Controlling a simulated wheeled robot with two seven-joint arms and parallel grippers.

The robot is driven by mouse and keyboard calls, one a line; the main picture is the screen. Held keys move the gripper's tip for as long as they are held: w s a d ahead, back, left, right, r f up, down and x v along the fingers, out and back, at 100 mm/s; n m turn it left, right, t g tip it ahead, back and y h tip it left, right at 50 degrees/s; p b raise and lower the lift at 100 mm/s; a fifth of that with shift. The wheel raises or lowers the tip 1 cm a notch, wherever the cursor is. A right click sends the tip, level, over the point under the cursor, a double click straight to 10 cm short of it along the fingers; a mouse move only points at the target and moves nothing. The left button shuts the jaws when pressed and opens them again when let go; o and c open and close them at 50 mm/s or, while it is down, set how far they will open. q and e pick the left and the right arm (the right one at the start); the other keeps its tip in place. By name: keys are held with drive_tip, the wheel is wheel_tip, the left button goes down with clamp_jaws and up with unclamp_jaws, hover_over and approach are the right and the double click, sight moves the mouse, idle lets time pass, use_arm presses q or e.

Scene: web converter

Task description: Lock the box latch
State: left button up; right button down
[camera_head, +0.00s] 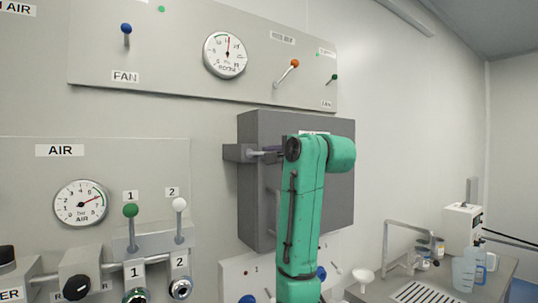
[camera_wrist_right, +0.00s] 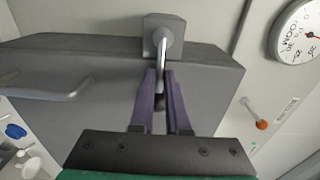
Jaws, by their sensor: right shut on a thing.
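A dark grey box (camera_head: 262,215) is mounted on the wall and also fills much of the right wrist view (camera_wrist_right: 95,70). Its latch (camera_head: 238,152) is a grey block on the left side of the box with a short metal lever pointing right across the front. In the right wrist view the latch lever (camera_wrist_right: 161,46) runs from the block down between my purple fingers. My right gripper (camera_wrist_right: 161,78) is shut on the latch lever. My green right arm hides the middle of the box front in the head view. My left gripper is not in view.
A box handle (camera_wrist_right: 48,92) sticks out from the box front. A panel with a gauge (camera_head: 225,54) and an orange-knobbed lever (camera_head: 288,72) is above. An air panel with levers (camera_head: 130,212) is at left. A bench with jugs (camera_head: 465,270) stands at lower right.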

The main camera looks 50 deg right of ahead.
drive_tip(key=shift+f, duration=0.15)
drive_tip(key=c, duration=1)
unclamp_jaws()
drive_tip(key=shift+o, duration=0.5)
drive_tip(key=shift+s+d, duration=0.1)
drive_tip(key=shift+s, duration=0.05)
drive_tip(key=b+v, duration=0.8)
drive_tip(key=v, duration=0.6)
drive_tip(key=shift+s, duration=0.35)
